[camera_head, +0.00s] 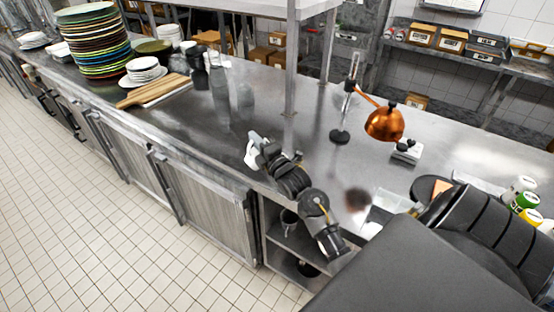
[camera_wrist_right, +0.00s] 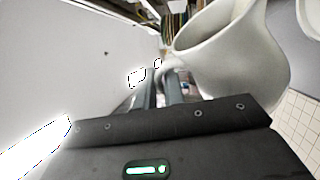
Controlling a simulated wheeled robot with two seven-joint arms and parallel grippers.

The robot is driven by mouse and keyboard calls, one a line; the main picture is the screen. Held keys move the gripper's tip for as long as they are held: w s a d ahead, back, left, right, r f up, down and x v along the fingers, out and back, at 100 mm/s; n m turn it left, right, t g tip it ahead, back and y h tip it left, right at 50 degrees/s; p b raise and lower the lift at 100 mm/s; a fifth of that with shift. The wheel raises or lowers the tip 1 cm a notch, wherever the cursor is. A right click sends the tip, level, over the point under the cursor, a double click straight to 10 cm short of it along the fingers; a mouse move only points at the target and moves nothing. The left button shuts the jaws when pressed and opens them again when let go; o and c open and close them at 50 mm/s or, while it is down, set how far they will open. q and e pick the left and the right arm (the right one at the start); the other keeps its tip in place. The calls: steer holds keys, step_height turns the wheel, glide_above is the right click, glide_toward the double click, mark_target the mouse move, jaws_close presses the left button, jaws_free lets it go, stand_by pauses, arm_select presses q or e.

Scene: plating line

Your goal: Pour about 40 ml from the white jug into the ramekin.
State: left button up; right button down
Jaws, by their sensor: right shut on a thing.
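The white jug (camera_head: 252,155) is at the tip of my right gripper (camera_head: 264,146), over the front edge of the steel counter, mostly hidden by the gripper in the head view. In the right wrist view the jug (camera_wrist_right: 235,60) is large at the upper right, with its handle between the fingers of my right gripper (camera_wrist_right: 166,90). The gripper is shut on the handle. The jug's contents do not show, and I cannot tell its exact tilt. I cannot make out the ramekin in either view. My left gripper is not in view.
A heat lamp with a copper shade (camera_head: 384,124) hangs over the counter (camera_head: 300,140). A tall stack of plates (camera_head: 97,42) and a wooden board (camera_head: 152,90) stand at the left. Clear bottles (camera_head: 219,85) stand behind. Several small bottles (camera_head: 524,200) are at the right.

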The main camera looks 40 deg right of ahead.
mark_target(248, 152)
steer(key=shift+a, duration=0.15)
steer(key=n, duration=0.1)
steer(key=a+n, duration=0.1)
steer(key=shift+w+n+y, duration=0.1)
steer(key=shift+n+y, duration=0.2)
steer(key=shift+n, duration=0.1)
steer(key=shift+a+f+n, duration=0.1)
steer(key=shift+a+n, duration=0.3)
steer(key=shift+n, duration=0.1)
steer(key=shift+w+a+f+n+g, duration=0.15)
steer(key=shift+a+f+n+g, duration=0.15)
steer(key=shift+a+n, duration=0.15)
steer(key=shift+f, duration=0.15)
